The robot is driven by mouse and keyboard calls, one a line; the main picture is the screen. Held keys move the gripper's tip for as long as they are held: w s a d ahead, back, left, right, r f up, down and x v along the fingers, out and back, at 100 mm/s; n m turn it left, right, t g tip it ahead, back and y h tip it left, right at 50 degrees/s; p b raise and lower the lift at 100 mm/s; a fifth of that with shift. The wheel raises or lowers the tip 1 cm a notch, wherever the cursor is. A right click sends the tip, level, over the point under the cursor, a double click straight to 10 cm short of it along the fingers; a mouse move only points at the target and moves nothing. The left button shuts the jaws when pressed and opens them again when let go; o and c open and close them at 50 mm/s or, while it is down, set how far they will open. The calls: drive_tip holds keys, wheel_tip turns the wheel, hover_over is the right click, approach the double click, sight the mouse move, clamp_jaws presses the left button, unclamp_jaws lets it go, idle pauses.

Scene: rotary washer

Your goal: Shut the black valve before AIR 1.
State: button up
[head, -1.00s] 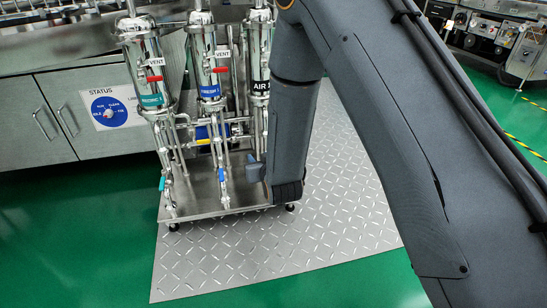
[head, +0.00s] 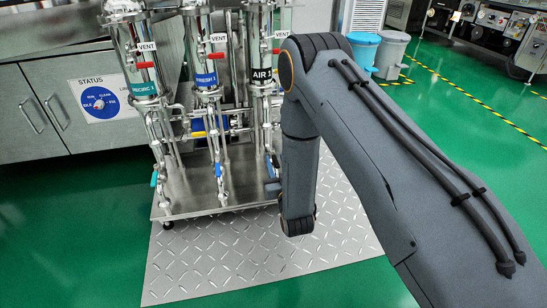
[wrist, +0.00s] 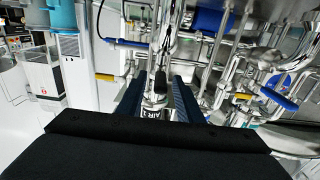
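The AIR 1 column (head: 261,76) is the right one of the steel columns in the head view, with its black label. A small dark handle (head: 275,160) shows low on its pipe, beside my arm; it is probably the black valve, but its angle is unclear. My gripper (head: 272,188) is low beside that pipe, mostly hidden by my forearm. Contact cannot be told.
Open green floor (head: 60,235) lies in front.

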sight(273, 154)
drive_tip(key=shift+b+x, duration=0.9)
drive_tip(key=shift+x, duration=1.35)
clamp_jaws()
